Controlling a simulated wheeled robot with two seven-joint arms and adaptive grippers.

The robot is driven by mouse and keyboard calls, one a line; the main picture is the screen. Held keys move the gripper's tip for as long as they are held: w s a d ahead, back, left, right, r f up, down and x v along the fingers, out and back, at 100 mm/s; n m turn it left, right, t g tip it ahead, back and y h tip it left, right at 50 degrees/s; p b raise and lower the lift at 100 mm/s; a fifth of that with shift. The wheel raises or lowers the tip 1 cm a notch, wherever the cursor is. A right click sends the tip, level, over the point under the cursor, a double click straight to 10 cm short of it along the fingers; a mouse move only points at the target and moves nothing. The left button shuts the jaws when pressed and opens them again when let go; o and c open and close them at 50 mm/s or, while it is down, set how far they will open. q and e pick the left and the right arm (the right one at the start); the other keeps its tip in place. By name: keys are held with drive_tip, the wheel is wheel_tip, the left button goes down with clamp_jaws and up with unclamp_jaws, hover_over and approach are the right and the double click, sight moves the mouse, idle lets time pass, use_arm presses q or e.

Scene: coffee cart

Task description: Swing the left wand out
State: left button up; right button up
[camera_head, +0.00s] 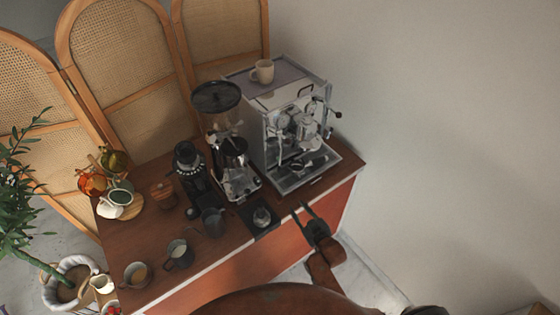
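The silver espresso machine (258,128) stands at the right end of the wooden cart top (120,250). Its front, with the group head and thin metal parts, faces the lower right. The left wand is too small to tell clearly from the other metal parts at the left of the front. My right gripper (299,208) is just off the cart's front edge, below the machine's drip tray (306,174). Its two dark fingers are apart with nothing between them, and it is clear of the machine. My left gripper is not in view.
A grinder (217,98) with a dark hopper stands left of the machine, with a smaller black grinder (187,160) beyond it. A cup (262,71) sits on the machine. Dark pitchers (180,253) stand along the front edge. The floor right of the cart is free.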

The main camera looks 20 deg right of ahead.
sight(280, 171)
drive_tip(key=w+a+r+t, duration=0.1)
drive_tip(key=w+r, duration=0.1)
drive_tip(key=r, duration=0.2)
drive_tip(key=w+a+r+n+t+y+p, duration=0.1)
drive_tip(key=r, duration=0.3)
drive_tip(key=w+a+r+t, duration=0.1)
drive_tip(key=w+r, duration=0.1)
drive_tip(key=r, duration=0.3)
drive_tip(key=shift+w+a+y, duration=0.25)
drive_tip(key=shift+w+y, duration=0.05)
drive_tip(key=shift+w, duration=0.05)
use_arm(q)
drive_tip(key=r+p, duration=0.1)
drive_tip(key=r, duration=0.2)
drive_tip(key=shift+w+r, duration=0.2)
use_arm(e)
drive_tip(key=x, duration=0.6)
drive_tip(key=shift+w, duration=0.35)
drive_tip(key=shift+c, duration=0.3)
drive_tip(key=shift+f, duration=0.1)
clamp_jaws()
